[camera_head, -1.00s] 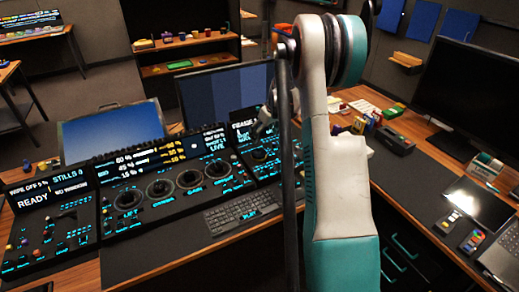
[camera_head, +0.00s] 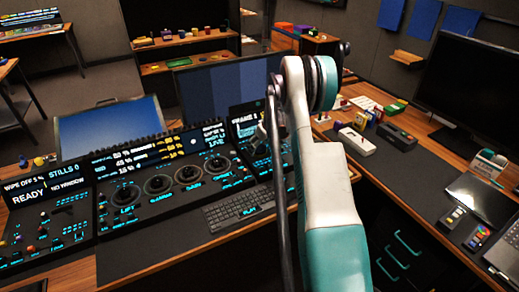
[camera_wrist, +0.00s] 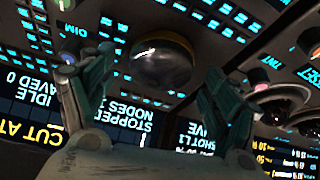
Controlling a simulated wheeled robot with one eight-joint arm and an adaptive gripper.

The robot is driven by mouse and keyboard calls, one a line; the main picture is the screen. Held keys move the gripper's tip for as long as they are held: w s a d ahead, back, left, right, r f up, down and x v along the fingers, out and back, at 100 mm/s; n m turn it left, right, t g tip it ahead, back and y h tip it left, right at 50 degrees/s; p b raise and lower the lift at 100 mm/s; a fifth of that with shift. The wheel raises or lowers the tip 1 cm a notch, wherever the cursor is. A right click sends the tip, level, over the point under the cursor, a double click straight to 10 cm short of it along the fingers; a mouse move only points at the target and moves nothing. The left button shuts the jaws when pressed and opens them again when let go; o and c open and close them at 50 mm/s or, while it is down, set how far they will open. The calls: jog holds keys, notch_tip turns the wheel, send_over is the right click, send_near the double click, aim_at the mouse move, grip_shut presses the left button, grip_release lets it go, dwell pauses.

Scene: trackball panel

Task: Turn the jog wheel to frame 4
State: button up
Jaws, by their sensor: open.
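The jog wheel (camera_wrist: 163,62) appears in the wrist view as a round, dark, shiny dial with a yellowish edge, set in the panel. My gripper (camera_wrist: 154,72) is open, its two fingers apart on either side of the wheel in the picture. I cannot tell whether either finger touches it. In the head view the gripper (camera_head: 262,134) is small and partly behind my arm, over the right-hand panel section. The display (camera_head: 245,115) there begins with "FRAME"; its number looks like 1 but is too small to be sure.
Trackballs with rings (camera_head: 157,185) fill the panel section to the left, and one (camera_wrist: 278,97) shows close to the right finger in the wrist view. A keyboard (camera_head: 238,207) lies in front. A monitor (camera_head: 228,97) stands behind the panel.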

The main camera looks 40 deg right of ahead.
jog(key=shift+w+f, duration=0.2)
jog(key=shift+f, duration=0.3)
jog(key=c, duration=1.1)
